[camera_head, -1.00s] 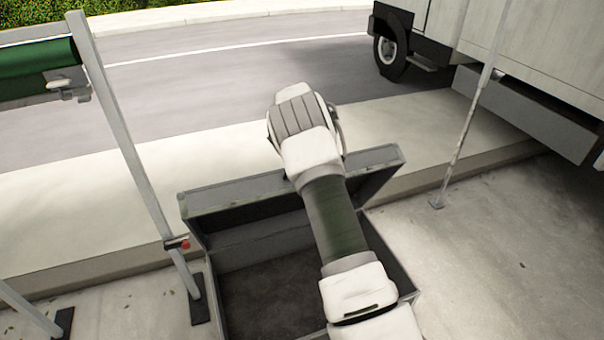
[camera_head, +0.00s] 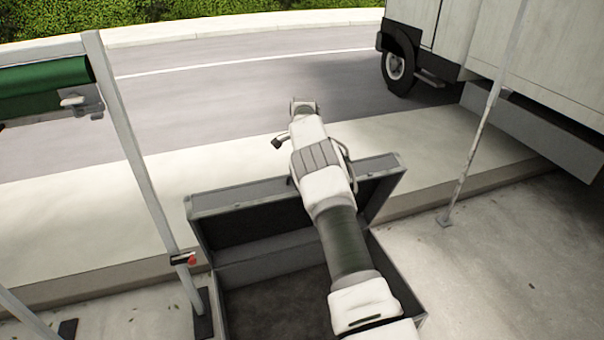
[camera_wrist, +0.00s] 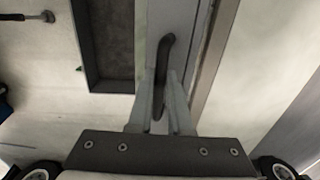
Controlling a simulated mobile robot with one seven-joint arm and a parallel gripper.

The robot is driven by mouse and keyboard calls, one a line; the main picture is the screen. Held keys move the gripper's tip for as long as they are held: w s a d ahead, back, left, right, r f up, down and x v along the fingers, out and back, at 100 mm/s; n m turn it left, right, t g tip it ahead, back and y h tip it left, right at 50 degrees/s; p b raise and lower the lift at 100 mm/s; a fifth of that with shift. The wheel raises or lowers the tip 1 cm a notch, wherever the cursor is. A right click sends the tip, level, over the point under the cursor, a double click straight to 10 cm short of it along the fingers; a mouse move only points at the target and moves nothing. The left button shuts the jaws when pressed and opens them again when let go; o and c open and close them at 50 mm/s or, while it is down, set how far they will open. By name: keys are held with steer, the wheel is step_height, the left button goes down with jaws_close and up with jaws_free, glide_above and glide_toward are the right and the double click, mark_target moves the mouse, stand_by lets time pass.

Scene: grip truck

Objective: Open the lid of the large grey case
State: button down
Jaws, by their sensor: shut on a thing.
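The large grey case (camera_head: 398,284) stands on the pavement, its dark inside exposed. Its lid (camera_head: 250,230) is raised at the far side, its dark inner face visible. My arm reaches across the case and over the lid's top edge; in the head view the fingertips are hidden. In the wrist view, my gripper (camera_wrist: 160,106) has its two fingers on either side of a dark curved handle (camera_wrist: 167,52) on the lid's grey edge face (camera_wrist: 192,45). It is shut on the handle.
A metal post (camera_head: 140,165) with a green roll (camera_head: 45,77) stands left of the case. A thin pole (camera_head: 465,165) stands to the right. A truck (camera_head: 500,45) is parked at the upper right. The kerb (camera_head: 100,285) runs behind the case.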

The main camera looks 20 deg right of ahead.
steer(key=shift+s+f, duration=0.1)
steer(key=shift+f, duration=0.25)
steer(key=c, duration=0.8)
jaws_free()
steer(key=shift+w+d, duration=0.1)
steer(key=shift+w, duration=0.1)
steer(key=shift+c, duration=0.2)
steer(key=shift+r, duration=0.15)
steer(key=shift+r, duration=0.1)
step_height(320, 180, up, 17)
steer(key=s+p, duration=0.1)
steer(key=p, duration=0.1)
steer(key=shift+r, duration=0.1)
